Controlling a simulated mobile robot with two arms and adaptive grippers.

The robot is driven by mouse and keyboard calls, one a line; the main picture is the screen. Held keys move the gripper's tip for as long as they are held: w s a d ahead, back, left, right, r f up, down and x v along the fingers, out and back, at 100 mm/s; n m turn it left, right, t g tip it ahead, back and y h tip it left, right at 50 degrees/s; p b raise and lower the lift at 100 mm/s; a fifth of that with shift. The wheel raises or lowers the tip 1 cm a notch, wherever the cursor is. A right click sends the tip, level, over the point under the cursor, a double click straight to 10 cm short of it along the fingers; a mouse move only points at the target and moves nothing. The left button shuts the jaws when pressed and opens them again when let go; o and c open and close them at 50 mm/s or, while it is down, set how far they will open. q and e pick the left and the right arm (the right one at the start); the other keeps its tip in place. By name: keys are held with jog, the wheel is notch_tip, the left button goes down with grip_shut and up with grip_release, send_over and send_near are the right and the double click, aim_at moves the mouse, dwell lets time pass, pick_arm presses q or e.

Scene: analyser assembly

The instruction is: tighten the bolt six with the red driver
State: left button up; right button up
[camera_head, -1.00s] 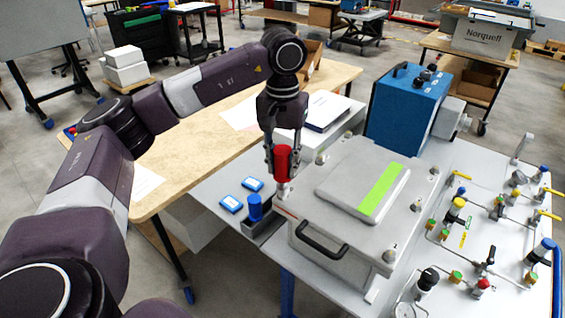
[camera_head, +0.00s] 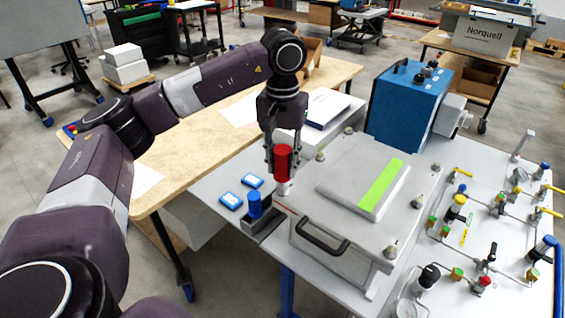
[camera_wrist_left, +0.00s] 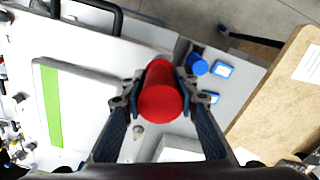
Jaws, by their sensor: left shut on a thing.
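The red driver (camera_head: 282,162) stands upright at the left corner of the grey analyser lid (camera_head: 325,192), its lower end over that corner. My left gripper (camera_head: 283,152) is shut on the red driver from above. In the left wrist view the red driver (camera_wrist_left: 161,95) sits between the two fingers of my left gripper (camera_wrist_left: 160,88). The bolt under the driver is hidden. Other bolts show on the lid, one at its back edge (camera_head: 320,157) and one at the front right (camera_head: 390,252). My right gripper is not in view.
A blue driver (camera_head: 254,205) stands in a grey holder left of the lid, near two small blue boxes (camera_head: 231,201). A black handle (camera_head: 322,237) sticks out at the analyser's front. A blue unit (camera_head: 407,105) stands behind. Pipes and valves (camera_head: 490,225) fill the right side.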

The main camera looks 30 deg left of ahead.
pick_arm(q)
grip_shut()
jog(key=m, duration=0.8)
jog(key=shift+b, duration=0.3)
jog(key=o, duration=0.9)
grip_release()
